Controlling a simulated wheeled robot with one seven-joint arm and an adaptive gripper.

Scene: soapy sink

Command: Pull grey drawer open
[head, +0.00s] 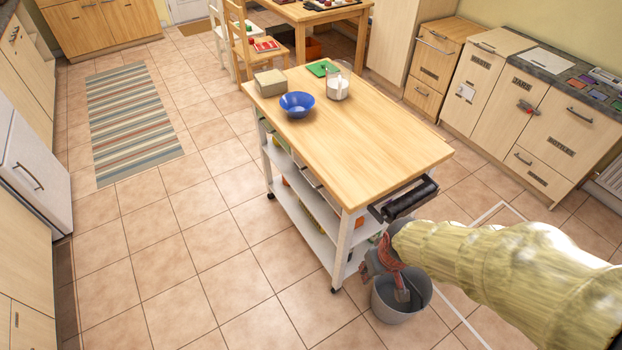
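No drawer in view is clearly grey. The wooden-topped white trolley (375,130) has pale drawer fronts (311,179) with dark handles under its top, on its left long side, seen at a steep angle. I cannot make out whether any stands open. My gripper (384,268) is low beside the trolley's near end, at the end of my yellowish sleeved arm. It is above the rim of a grey bucket (405,312), apart from the drawer fronts. Its fingers are small and partly hidden, so I cannot tell whether they are open or hold anything.
A black roll on a rail (409,199) juts from the trolley's near end. A blue bowl (297,104), a beige box (270,82) and a jug (338,84) stand on top. Wooden cabinets (555,130) line the right.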

